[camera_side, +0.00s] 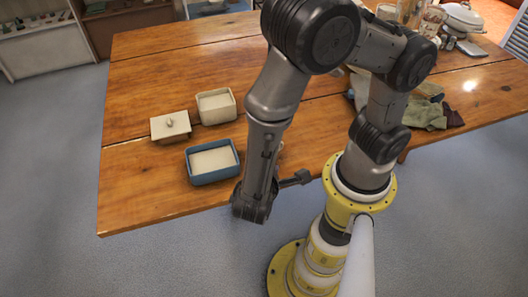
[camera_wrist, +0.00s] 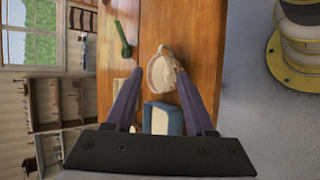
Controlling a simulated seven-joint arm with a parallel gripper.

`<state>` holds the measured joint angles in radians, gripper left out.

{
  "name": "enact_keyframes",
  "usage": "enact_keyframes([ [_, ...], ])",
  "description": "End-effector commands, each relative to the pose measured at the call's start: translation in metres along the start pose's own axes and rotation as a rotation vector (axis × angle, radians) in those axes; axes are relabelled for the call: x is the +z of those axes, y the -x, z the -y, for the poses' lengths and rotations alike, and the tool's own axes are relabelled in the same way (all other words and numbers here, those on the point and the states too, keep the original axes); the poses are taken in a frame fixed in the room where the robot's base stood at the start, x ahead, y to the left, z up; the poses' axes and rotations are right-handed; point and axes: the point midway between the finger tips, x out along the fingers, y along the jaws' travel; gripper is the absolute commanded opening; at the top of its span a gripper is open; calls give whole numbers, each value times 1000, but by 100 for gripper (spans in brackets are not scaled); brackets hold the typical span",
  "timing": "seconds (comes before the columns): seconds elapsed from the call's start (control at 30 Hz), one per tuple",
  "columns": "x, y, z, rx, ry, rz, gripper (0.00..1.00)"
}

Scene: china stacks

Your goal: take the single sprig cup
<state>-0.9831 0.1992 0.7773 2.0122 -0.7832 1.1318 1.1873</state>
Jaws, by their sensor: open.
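A pale cup (camera_wrist: 161,73) with faint markings shows in the wrist view on the wooden table, its handle toward the top of the picture. I cannot make out its pattern clearly. My gripper (camera_wrist: 159,71) is open, with one finger on each side of the cup in the picture. The right fingertip overlaps the cup's right edge; I cannot tell whether it touches. In the side view my arm hides most of the area around the cup, and the fingers are not clear there.
A blue open box (camera_side: 213,174) stands near the table's front edge, by a cream open box (camera_side: 216,106) and a lidded cream box (camera_side: 170,126). A green item (camera_wrist: 123,40) lies beyond the cup. Crumpled cloths (camera_side: 425,112) lie at the right. The table's left side (camera_side: 135,195) is clear.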

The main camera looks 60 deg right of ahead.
Motion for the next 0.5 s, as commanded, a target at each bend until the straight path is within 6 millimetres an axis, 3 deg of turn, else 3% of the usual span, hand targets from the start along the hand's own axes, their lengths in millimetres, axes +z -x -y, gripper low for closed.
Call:
enact_keyframes([
  [0.5,0,-77,0,-2,0,0,55],
])
